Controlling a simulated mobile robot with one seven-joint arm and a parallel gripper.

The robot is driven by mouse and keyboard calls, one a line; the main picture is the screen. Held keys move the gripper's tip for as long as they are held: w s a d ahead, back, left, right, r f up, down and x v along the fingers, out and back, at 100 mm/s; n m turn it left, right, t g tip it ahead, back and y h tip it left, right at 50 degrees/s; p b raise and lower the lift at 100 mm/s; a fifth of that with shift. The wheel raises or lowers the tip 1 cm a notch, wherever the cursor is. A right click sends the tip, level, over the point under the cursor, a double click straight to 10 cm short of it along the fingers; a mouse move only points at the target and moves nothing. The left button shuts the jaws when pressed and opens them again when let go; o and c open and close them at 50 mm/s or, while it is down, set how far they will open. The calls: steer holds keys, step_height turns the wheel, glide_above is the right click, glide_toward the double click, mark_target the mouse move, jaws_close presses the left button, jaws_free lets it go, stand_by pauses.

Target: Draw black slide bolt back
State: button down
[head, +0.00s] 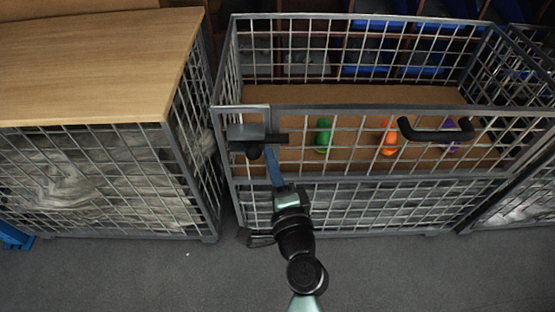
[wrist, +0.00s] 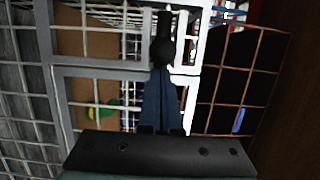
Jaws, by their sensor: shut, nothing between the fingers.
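The black slide bolt (head: 246,137) is mounted at the upper left corner of the wire cage's front gate, with a bar reaching right and a knob below it. In the wrist view the bolt's dark knob (wrist: 164,50) stands straight ahead of my fingertips. My gripper (head: 270,156) has blue fingers, which are together and empty. They point up at the bolt from the front, just beside the knob in the head view. In the wrist view my gripper (wrist: 163,74) appears to end right at the knob; I cannot tell whether it touches. The fingers hide part of the gate behind.
The cage's front gate has a black handle (head: 436,130) at right. Inside are a green object (head: 323,135), an orange one (head: 389,138) and a purple one (head: 449,134). A wood-topped cage (head: 90,65) stands close on the left. The grey floor (head: 130,275) in front is clear.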

mark_target(239, 143)
steer(key=a+p, duration=0.1)
steer(key=a, duration=0.4)
steer(key=shift+a, duration=0.25)
